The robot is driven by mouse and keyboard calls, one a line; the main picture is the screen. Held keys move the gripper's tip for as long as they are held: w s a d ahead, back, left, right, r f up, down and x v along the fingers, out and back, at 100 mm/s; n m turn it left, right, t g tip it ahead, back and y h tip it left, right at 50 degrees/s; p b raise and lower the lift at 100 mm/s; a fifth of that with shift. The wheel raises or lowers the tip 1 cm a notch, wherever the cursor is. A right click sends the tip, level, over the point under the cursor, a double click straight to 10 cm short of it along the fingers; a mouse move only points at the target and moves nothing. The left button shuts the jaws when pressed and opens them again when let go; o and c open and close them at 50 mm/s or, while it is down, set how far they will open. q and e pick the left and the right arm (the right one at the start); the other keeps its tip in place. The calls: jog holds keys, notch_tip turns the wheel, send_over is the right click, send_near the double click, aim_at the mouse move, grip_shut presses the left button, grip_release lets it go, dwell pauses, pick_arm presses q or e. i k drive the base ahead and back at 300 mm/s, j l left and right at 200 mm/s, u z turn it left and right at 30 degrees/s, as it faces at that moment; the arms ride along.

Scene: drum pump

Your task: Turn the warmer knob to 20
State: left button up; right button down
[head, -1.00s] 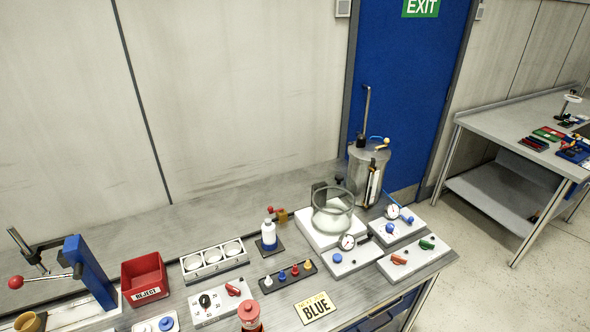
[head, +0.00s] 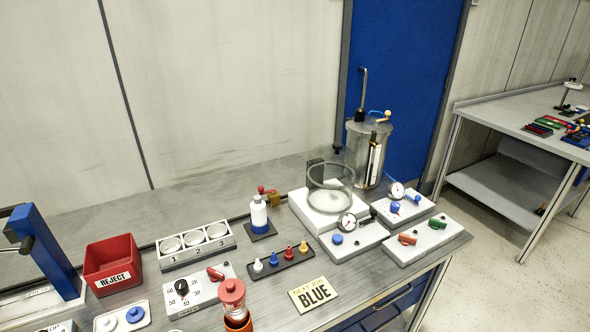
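The knob that looks like the warmer knob is a black dial (head: 182,287) on a white control box (head: 205,293) at the lower left of the bench. Numbers are printed around the dial; 30, 50 and 60 seem readable, and the lettering on the box's front edge is too small to read surely. I cannot tell which number the dial points to. A red switch (head: 215,273) sits on the same box, right of the dial. Neither of my grippers is in view, and nothing touches the dial.
A white block with three numbered wells (head: 197,244) stands behind the box. A red REJECT bin (head: 112,265) is to its left. A red-capped container (head: 232,293) stands close at its front right.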

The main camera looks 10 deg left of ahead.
aim_at(182, 286)
jog(key=u, duration=1.2)
